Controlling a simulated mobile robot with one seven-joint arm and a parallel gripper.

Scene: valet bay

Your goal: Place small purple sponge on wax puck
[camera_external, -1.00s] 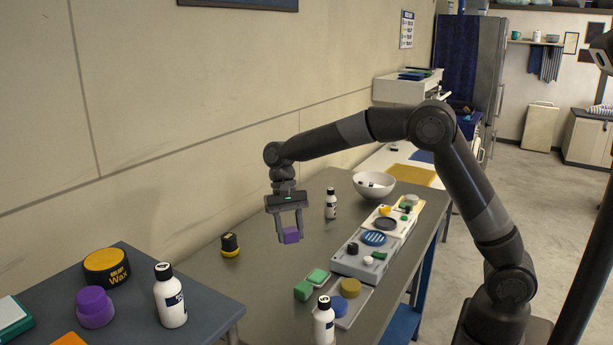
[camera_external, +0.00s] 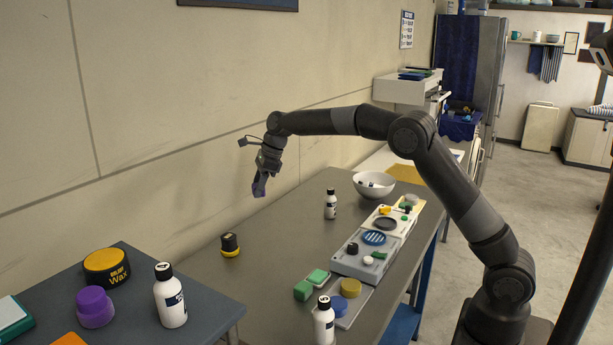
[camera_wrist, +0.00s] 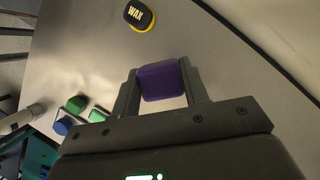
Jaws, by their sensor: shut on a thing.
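My gripper (camera_external: 260,184) is above the left side of the long grey bench (camera_external: 290,225), seen edge-on in the external view. In the wrist view my gripper (camera_wrist: 158,82) is shut on the small purple sponge (camera_wrist: 161,81), a block held between both fingertips. The sponge is hard to make out in the external view. The wax puck (camera_external: 229,245), small and round with a black top and yellow base, sits on the bench, lower than my gripper and to its left. In the wrist view the puck (camera_wrist: 139,15) lies beyond the sponge, its WAX label showing.
A larger wax tin (camera_external: 106,266) and purple pot (camera_external: 95,307) are on the near table. The bench around the puck is clear.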

